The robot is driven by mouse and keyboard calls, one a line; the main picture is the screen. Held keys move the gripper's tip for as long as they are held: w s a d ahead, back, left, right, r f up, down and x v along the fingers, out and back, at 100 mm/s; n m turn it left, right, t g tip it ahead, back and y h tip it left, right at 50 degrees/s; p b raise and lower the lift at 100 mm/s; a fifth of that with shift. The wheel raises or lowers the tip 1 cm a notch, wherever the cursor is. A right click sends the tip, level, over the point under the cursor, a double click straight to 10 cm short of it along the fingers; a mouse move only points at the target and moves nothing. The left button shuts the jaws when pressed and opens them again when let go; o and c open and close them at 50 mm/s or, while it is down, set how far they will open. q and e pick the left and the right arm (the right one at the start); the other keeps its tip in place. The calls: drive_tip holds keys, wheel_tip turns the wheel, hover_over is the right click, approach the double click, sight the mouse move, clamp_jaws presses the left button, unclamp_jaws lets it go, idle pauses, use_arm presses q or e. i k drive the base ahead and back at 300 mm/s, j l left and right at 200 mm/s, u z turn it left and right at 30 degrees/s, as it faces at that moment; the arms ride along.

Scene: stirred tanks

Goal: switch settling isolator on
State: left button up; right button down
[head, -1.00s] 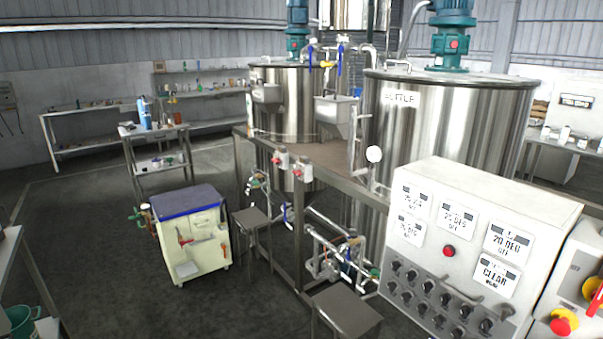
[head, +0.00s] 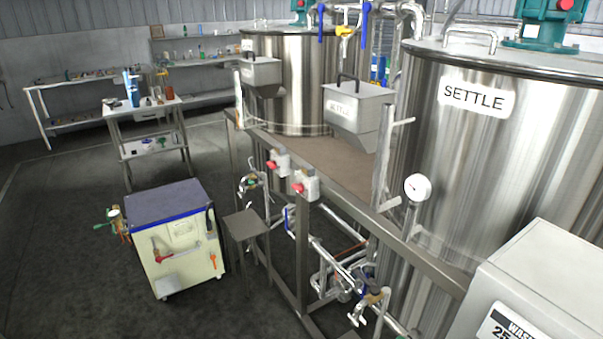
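The settling tank (head: 500,150) is a large steel vessel at the right, labelled SETTLE. Two small grey boxes with red handles are mounted on the platform's front rail: a left isolator (head: 277,163) and a right isolator (head: 305,186). Which one serves the settling tank cannot be read, and their handle positions are too small to tell. Neither of my grippers is in view.
A cream wheeled unit with a blue top (head: 170,235) stands on the floor at left. A small stool (head: 246,226) is below the platform (head: 350,190). Floor at front left is clear.

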sight(300, 188)
drive_tip(key=i, duration=0.15)
drive_tip(key=i+j, duration=0.2)
drive_tip(key=j, duration=0.15)
drive_tip(key=i+j+z, duration=0.1)
drive_tip(key=i+j, duration=0.3)
drive_tip(key=j, duration=0.25)
drive_tip(key=i+j+z, duration=0.1)
drive_tip(key=j, duration=0.25)
drive_tip(key=i+j, duration=0.3)
drive_tip(key=i+j+z, duration=0.15)
drive_tip(key=j, duration=0.25)
drive_tip(key=i+j, duration=0.2)
drive_tip(key=j, duration=0.2)
drive_tip(key=i+j+z, duration=0.1)
drive_tip(key=j, duration=0.25)
drive_tip(key=i, duration=0.1)
